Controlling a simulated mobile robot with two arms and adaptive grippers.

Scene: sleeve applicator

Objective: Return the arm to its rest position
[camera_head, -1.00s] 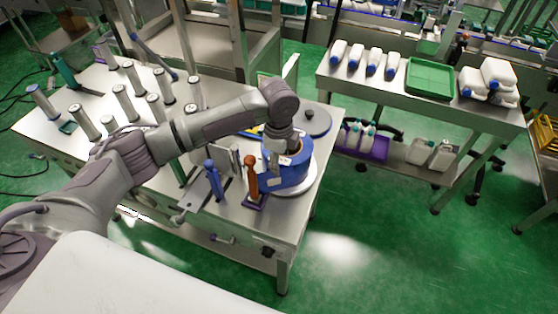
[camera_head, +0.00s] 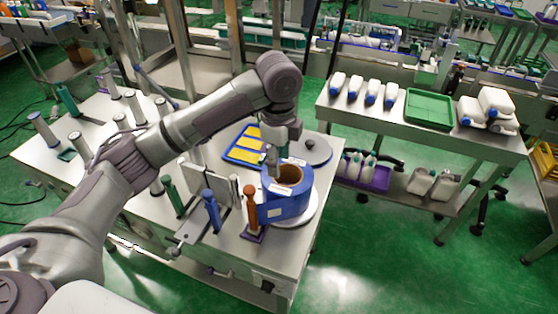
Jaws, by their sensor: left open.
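My left arm reaches in from the left over the metal workbench. My left gripper (camera_head: 273,164) points down just above the blue roll (camera_head: 286,207) with a brown core. The gripper is open, and its fingertips are small and partly hidden near the far rim of the roll. The roll sits on a round white disc (camera_head: 314,208) at the bench's right end. My right gripper is not in view.
A blue tray with yellow pieces (camera_head: 244,147) lies behind. Several upright cylinders fill the bench's left. Green floor is free at right.

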